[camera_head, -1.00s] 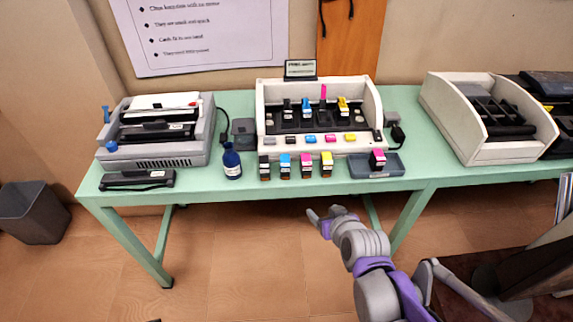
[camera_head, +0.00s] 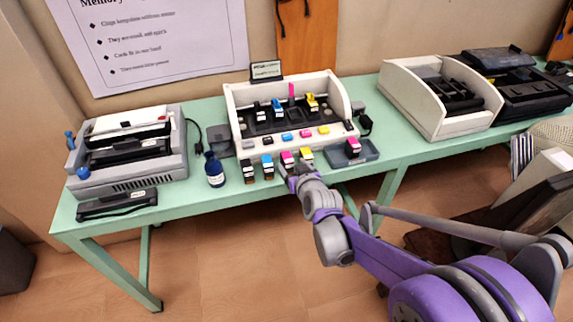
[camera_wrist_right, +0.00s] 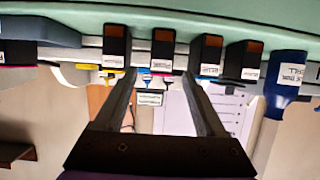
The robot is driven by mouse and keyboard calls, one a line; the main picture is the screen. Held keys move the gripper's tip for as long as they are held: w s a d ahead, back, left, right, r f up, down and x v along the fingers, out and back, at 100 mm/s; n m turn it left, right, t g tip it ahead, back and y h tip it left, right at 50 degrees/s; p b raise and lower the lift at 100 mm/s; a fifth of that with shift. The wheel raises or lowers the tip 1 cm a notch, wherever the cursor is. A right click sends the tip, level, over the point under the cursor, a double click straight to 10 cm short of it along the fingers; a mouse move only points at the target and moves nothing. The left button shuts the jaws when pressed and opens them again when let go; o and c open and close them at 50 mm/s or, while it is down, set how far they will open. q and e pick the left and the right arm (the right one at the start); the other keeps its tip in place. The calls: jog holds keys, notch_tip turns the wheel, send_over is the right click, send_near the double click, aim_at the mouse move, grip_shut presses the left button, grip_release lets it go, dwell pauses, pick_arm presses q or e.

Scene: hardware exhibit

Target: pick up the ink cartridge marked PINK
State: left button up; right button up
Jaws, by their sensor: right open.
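The pink-topped ink cartridge (camera_head: 287,157) stands upright in a row at the table's front edge, third from the left, its lower part hidden by my gripper. My right gripper (camera_head: 289,169) is open in front of it. In the right wrist view, which is upside down, my two fingers (camera_wrist_right: 158,76) point at the row. One dark cartridge (camera_wrist_right: 163,48) with a white label shows between the fingertips, apparently the pink one. No grip on it shows. My left gripper is out of view.
A yellow-topped cartridge (camera_head: 306,154) stands close on the right; cyan (camera_head: 267,166) and black (camera_head: 248,171) ones stand left. The white printer unit (camera_head: 244,137) is behind the row. The green table (camera_head: 190,196) has bare room in front left.

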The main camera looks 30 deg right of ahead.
aim_at(290, 163)
jog(key=b+x, duration=0.1)
jog(key=x, duration=0.4)
jog(key=shift+w, duration=0.2)
grip_shut()
